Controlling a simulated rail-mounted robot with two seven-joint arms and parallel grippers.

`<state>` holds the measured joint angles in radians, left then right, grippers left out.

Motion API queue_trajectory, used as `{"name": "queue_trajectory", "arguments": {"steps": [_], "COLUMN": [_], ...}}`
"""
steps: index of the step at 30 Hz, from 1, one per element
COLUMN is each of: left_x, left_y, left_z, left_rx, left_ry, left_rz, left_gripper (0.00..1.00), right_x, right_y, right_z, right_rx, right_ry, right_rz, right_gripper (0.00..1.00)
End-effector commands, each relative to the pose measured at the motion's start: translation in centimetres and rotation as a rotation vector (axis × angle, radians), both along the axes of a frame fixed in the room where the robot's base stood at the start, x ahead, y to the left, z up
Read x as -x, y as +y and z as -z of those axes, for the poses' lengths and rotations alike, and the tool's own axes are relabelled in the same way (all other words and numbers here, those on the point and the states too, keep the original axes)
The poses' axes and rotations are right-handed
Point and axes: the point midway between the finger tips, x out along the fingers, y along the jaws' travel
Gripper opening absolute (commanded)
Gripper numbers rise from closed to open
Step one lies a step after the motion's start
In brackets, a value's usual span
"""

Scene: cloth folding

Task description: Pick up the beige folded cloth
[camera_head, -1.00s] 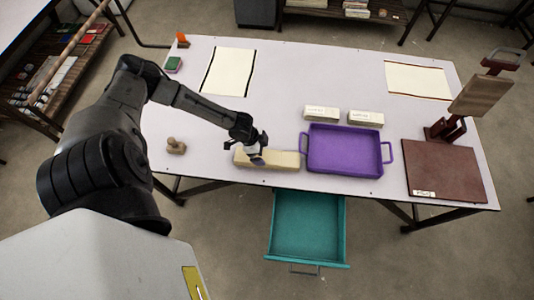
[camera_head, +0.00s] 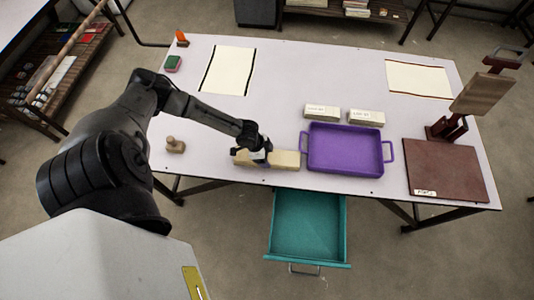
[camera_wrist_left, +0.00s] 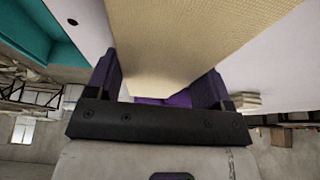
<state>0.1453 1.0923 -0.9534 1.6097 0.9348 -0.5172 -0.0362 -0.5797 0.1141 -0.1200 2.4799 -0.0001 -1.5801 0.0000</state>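The beige folded cloth (camera_head: 285,160) lies as a long flat block near the front edge of the white table, left of the purple tray. In the head view my left gripper (camera_head: 257,154) is down at the cloth's left part, across it. In the left wrist view the cloth (camera_wrist_left: 180,35) fills the space between the two spread fingers of my left gripper (camera_wrist_left: 160,65). The fingers stand at its two sides; whether they press on it I cannot tell. No lift off the table shows. My right gripper is not in view.
A purple tray (camera_head: 310,165) stands just right of the cloth. Two pale boxes (camera_head: 321,112) (camera_head: 366,118) sit behind it. A brown board (camera_head: 445,172) lies far right. A small wooden stamp-like object (camera_head: 175,146) stands to the left. A teal drawer (camera_head: 308,225) is open below the table's front edge.

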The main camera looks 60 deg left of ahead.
Motion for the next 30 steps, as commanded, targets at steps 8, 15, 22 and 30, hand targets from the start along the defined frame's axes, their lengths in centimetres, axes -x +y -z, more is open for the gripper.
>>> {"name": "queue_trajectory", "arguments": {"steps": [8, 15, 22, 30], "left_x": [0.0, 0.0, 0.7, 4.3], "left_y": [0.0, 0.0, 0.6, 2.9], "left_z": [0.0, -0.1, -1.1, -3.5], "left_rx": [0.0, 0.001, -0.001, -0.004], "left_ry": [0.0, -0.001, 0.0, 0.003], "left_rz": [0.0, 0.0, 0.0, 0.002], "left_gripper": [0.46, 0.45, 0.45, 0.45], "right_x": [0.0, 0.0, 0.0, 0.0], "right_y": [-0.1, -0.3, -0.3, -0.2], "right_z": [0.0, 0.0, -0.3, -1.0], "right_rx": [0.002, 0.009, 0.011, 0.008], "right_ry": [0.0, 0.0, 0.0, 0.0], "right_rz": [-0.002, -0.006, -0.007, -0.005], "right_gripper": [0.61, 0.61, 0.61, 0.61]}}
